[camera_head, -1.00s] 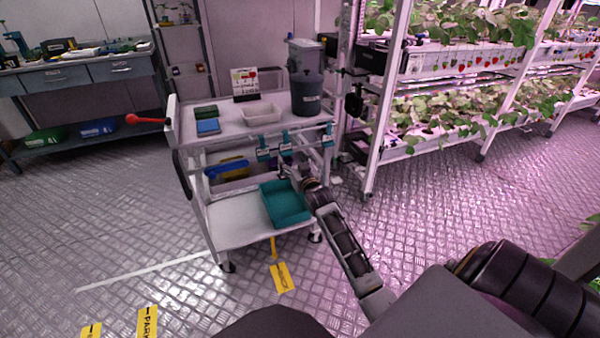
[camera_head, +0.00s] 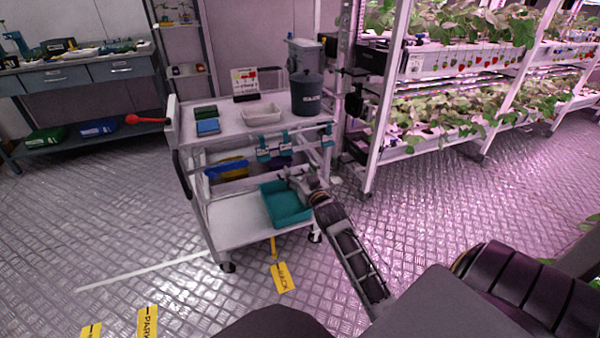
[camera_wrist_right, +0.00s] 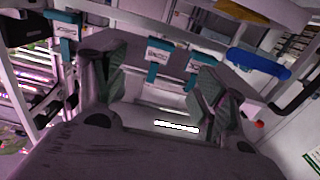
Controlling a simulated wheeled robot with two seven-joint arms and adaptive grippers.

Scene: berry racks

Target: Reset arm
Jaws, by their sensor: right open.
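My right gripper (camera_head: 290,177) is in the head view at the right side of the white cart (camera_head: 232,232), just above the teal tray (camera_head: 285,208) on its lower shelf. In the right wrist view, its two fingers (camera_wrist_right: 155,85) are apart with nothing held between them. Teal clips with labels (camera_wrist_right: 158,62) hang beyond the fingertips in that view; they also show under the cart's top in the head view (camera_head: 275,150). My left gripper is not in view.
A dark grey bin (camera_head: 306,95), a white tray (camera_head: 262,114) and a blue box (camera_head: 208,127) stand on the cart's top. Plant racks (camera_head: 440,130) stand to the right. A workbench (camera_head: 85,75) is at the back left. The floor left of the cart is clear.

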